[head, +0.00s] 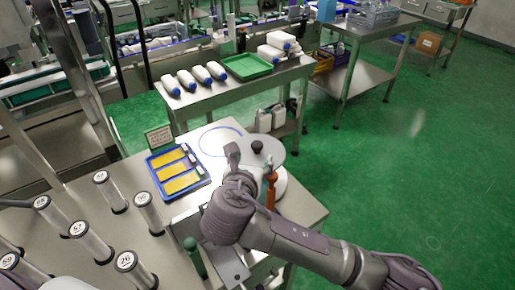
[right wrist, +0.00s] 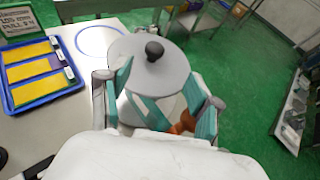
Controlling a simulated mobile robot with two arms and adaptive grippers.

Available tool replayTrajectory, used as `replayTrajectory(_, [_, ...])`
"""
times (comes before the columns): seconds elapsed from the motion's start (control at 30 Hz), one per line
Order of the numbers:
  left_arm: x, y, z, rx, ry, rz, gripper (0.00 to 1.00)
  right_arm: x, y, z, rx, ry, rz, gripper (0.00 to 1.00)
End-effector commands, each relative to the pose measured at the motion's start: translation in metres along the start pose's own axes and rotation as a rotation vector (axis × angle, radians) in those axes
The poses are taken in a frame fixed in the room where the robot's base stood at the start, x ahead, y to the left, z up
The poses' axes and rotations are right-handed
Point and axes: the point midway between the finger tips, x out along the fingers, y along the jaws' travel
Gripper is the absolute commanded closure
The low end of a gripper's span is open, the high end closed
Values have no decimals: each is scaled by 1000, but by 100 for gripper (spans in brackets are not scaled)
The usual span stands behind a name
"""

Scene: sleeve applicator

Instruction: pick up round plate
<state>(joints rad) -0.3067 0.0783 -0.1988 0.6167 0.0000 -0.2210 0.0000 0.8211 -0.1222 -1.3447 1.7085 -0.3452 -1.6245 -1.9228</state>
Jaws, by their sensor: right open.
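The round plate (head: 270,147) is a grey disc with a black knob (head: 257,147) on top. It sits near the right side of the metal table, over a pale round body that is partly hidden by my arm. My right gripper (head: 250,162) is over the near side of the plate. In the right wrist view the plate (right wrist: 177,68) lies just beyond and between the spread teal-padded fingers of the gripper (right wrist: 158,90), which is open and empty. I cannot tell whether a finger touches the plate. My left gripper is not in view.
A blue tray (head: 151,164) with yellow strips and a small sign (head: 158,137) stand left of the plate. A blue ring (head: 203,147) marks bare tabletop. An orange part (head: 270,192) is beside my right gripper. Several labelled clear cylinders (head: 146,212) stand at lower left.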

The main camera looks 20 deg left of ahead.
Motion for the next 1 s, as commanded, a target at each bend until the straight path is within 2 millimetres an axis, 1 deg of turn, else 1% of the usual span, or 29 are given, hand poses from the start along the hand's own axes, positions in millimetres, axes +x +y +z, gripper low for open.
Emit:
replayTrajectory(0.03, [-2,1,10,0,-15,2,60,11,-1,1,0,1,-5,37])
replayTrajectory(0.07, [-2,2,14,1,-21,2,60,16,-1,0,0,1,-4,37])
replayTrajectory(0.1, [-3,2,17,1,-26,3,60,23,-1,0,1,1,-3,37])
replayTrajectory(0.17, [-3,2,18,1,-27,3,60,32,0,0,2,2,-2,37])
replayTrajectory(0.27, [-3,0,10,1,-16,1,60,41,0,0,2,2,0,37])
replayTrajectory(0.4, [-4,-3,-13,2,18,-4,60,49,2,1,2,2,0,37])
replayTrajectory(0.5, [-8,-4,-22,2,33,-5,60,62,5,2,3,2,-1,37])
replayTrajectory(0.7, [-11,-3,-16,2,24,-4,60,90,8,2,3,1,-1,37])
replayTrajectory(0.8, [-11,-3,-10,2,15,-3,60,95,8,1,4,2,1,37])
replayTrajectory(1.0, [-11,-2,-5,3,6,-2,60,96,8,1,4,2,2,37])
